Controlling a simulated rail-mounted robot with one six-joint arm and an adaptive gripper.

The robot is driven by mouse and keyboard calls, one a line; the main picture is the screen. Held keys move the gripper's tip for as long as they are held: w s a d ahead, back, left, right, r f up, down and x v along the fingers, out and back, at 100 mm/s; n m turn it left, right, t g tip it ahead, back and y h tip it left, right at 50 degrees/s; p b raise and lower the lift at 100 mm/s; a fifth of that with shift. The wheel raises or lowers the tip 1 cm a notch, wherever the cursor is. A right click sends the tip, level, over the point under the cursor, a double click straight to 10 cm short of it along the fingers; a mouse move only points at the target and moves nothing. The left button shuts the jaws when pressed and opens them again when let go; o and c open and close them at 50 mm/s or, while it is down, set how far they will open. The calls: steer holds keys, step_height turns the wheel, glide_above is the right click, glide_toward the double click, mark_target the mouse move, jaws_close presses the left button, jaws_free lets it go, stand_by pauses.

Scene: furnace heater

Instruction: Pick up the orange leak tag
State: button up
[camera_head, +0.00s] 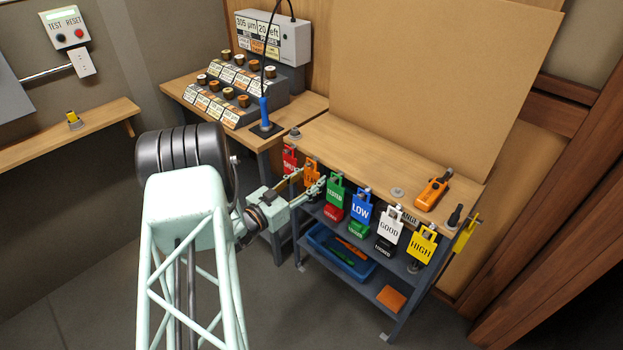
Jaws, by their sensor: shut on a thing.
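The orange leak tag (312,169) is at the front edge of the wooden bench, between a red tag (290,158) and a green "TESTED" tag (335,192). My gripper (309,178) reaches it from the lower left, with one finger on each side. The gripper is shut on the orange tag. The fingers cover the tag's lower part and most of its lettering. The tag appears to be still at its place in the row; I cannot tell whether its loop is on a hook.
A blue "LOW" tag (361,208), white "GOOD" tag (390,228) and yellow "HIGH" tag (422,245) hang to the right. An orange handheld device (433,191) lies on the bench (350,150). A blue bin (318,240) sits on the shelf underneath.

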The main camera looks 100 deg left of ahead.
steer(key=shift+r, duration=0.7)
steer(key=shift+s+d+r, duration=0.1)
steer(key=shift+s+d, duration=0.1)
steer(key=shift+d, duration=0.05)
steer(key=p+v, duration=0.2)
steer(key=v, duration=1.5)
steer(key=shift+d, duration=0.2)
steer(key=shift+r, duration=0.5)
steer(key=shift+s+d, duration=0.1)
steer(key=shift+d, duration=0.05)
steer(key=shift+v, duration=1.6)
steer(key=shift+s+d, duration=0.1)
steer(key=shift+d, duration=0.1)
